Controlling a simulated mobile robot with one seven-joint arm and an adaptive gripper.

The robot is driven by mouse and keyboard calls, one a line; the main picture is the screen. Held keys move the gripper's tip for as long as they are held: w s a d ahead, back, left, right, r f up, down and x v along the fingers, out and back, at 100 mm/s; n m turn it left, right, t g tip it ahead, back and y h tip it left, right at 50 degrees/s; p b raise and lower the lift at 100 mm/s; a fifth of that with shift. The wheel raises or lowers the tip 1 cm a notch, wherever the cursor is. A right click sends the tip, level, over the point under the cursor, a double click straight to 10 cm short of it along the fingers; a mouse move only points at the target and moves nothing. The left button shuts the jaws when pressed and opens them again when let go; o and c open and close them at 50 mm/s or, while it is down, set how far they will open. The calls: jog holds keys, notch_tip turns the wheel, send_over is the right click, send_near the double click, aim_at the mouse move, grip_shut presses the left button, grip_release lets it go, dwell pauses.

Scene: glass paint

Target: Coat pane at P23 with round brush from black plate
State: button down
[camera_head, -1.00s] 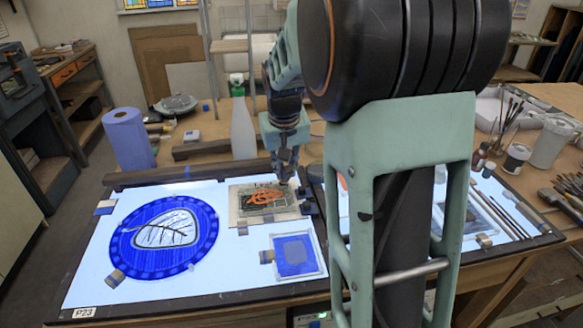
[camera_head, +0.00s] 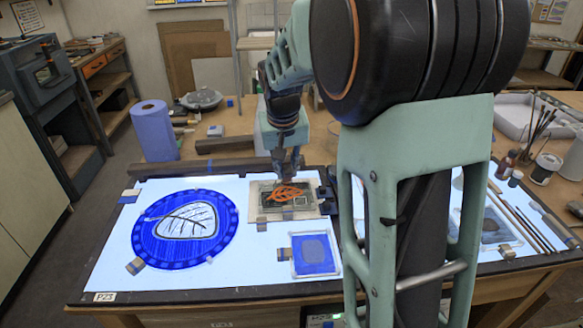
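The light table (camera_head: 110,275) carries a P23 label (camera_head: 105,297) at its front left corner. A round blue pane (camera_head: 150,236) with a pale leaf outlined in dark lines lies on its left part. A small square pane (camera_head: 314,268) with a blue field lies at the front. A square piece with an orange leaf drawing (camera_head: 288,193) lies behind it. My gripper (camera_head: 289,176) points down over the back of the orange-leaf piece; its fingers are too small and dark to tell open from shut. I cannot make out a black plate or which brush is the round one.
Several long brushes (camera_head: 527,222) lie on the right part of the table, beyond my arm. Jars (camera_head: 545,168) and a holder of brushes stand at the back right. A blue paper roll (camera_head: 155,131) stands behind the table at left. My arm hides the table's middle.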

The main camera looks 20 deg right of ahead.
jog(key=a, duration=0.2)
jog(key=w+a, duration=0.1)
jog(key=a, duration=0.2)
jog(key=shift+a+f, duration=0.1)
jog(key=shift+a, duration=0.05)
dwell(0.3)
notch_tip(320, 180, up, 5)
jog(key=p, duration=0.3)
dwell(0.3)
dwell(0.8)
